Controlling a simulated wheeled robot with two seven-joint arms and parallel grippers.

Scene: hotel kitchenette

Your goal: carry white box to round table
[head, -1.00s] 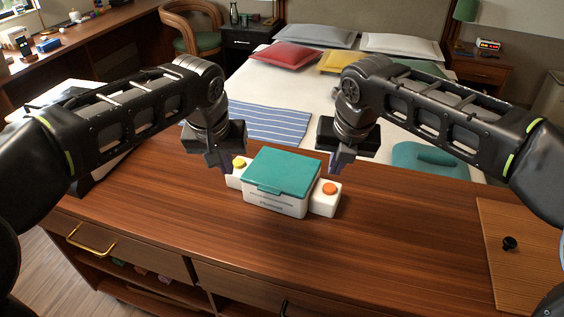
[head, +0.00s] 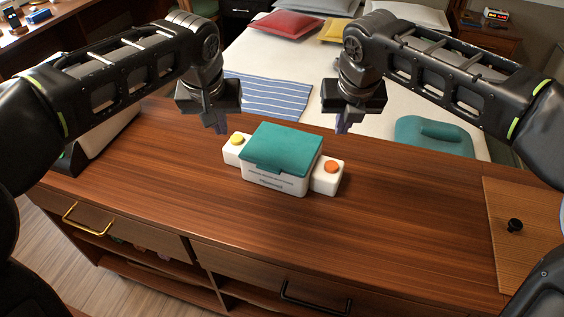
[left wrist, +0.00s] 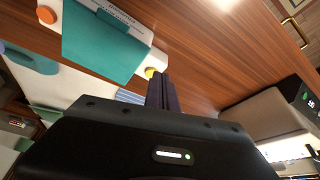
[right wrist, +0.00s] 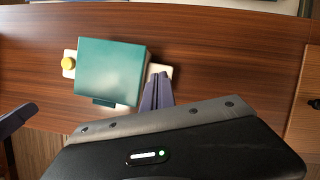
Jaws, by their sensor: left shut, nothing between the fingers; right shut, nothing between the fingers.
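The white box (head: 275,183) with a teal lid (head: 284,148) sits on the wooden counter. White side blocks stick out at both ends, with a yellow button (head: 237,139) on the left and an orange button (head: 331,166) on the right. The box also shows in the left wrist view (left wrist: 140,62) and the right wrist view, by its lid (right wrist: 110,70). My left gripper (head: 219,128) is shut and empty, above and behind the yellow-button end. My right gripper (head: 343,128) is shut and empty, above and behind the orange-button end. No round table is recognisable.
The counter (head: 150,200) is clear around the box. A wooden board (head: 510,190) with a black knob (head: 514,225) lies at the right. A bed with a striped cloth (head: 265,95) and a teal cushion (head: 432,136) stands beyond. A dark-edged device is at the counter's left end.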

